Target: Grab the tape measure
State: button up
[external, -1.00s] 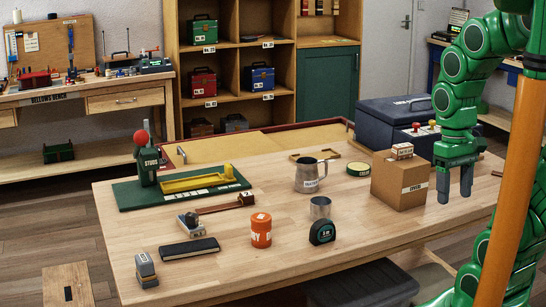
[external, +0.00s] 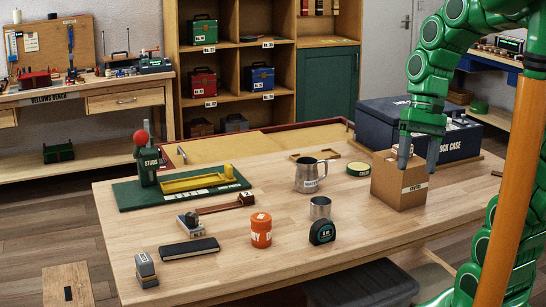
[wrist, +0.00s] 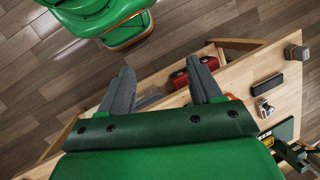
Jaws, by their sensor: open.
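The tape measure (external: 322,232) is a small dark case with a teal label. It stands near the front edge of the wooden table, right of an orange can and just in front of a small metal cup. My gripper (external: 418,158) is open and empty, pointing down by the cardboard box, to the right of and farther back than the tape measure. Its fingers overlap the box in the external view; I cannot tell whether they touch it. In the wrist view my gripper (wrist: 163,80) shows two spread fingers with nothing between them. I cannot make out the tape measure there.
The orange can (external: 261,230), metal cup (external: 320,208) and metal jug (external: 307,175) stand around the tape measure. The cardboard box (external: 399,181) and dark blue case (external: 460,140) are at the right. Bare table lies between the tape measure and the box.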

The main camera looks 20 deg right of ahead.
jog(key=w+a+m+y, duration=0.3)
jog(key=w, duration=0.4)
jog(key=w+a+m+y, duration=0.3)
jog(key=w, duration=0.4)
jog(key=w+d+m+t+y, duration=0.3)
jog(key=w+m, duration=0.5)
jog(key=w, duration=0.7)
jog(key=g+y, duration=0.1)
send_near(312, 237)
jog(key=x, duration=0.2)
jog(key=shift+w+a, duration=0.1)
jog(key=shift+a, duration=0.25)
jog(key=shift+a+f, duration=0.1)
jog(key=shift+f, duration=0.35)
jog(key=shift+x, duration=2.4)
jog(key=shift+r, duration=0.15)
jog(key=shift+c, duration=0.5)
grip_shut()
